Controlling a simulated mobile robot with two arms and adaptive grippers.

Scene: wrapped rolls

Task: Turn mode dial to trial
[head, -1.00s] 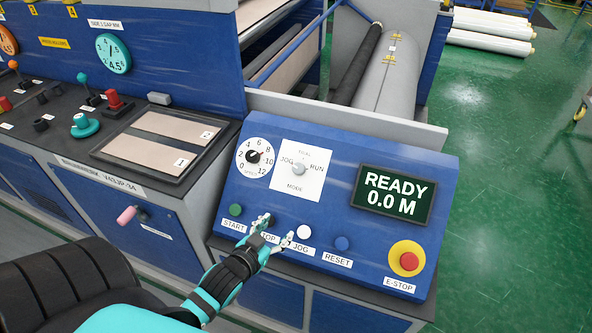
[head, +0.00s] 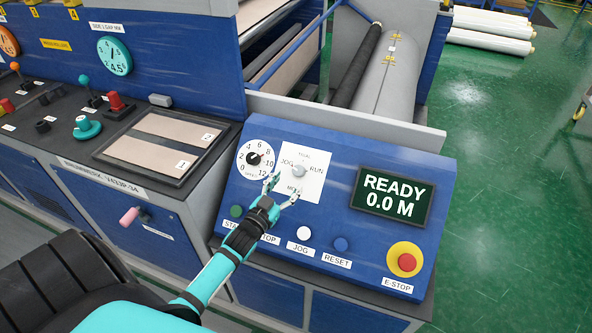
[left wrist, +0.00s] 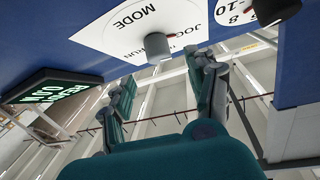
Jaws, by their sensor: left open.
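The mode dial (head: 299,171) is a small grey knob on a white plate (head: 314,185) on the blue sloping panel. Labels JOG, TRIAL and RUN stand around it, with MODE below. My left gripper (head: 284,190) is open just below the knob, its fingers spread and partly over the MODE label. In the left wrist view the grey knob (left wrist: 158,47) shows above and between the open fingers (left wrist: 165,92), apart from them. My right gripper is not in view.
A speed dial (head: 254,158) is left of the plate. The READY 0.0 M display (head: 393,195) is to the right. Below are a green button (head: 236,211), a white JOG button (head: 304,233), a blue RESET button (head: 341,244) and the red E-STOP (head: 407,262).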

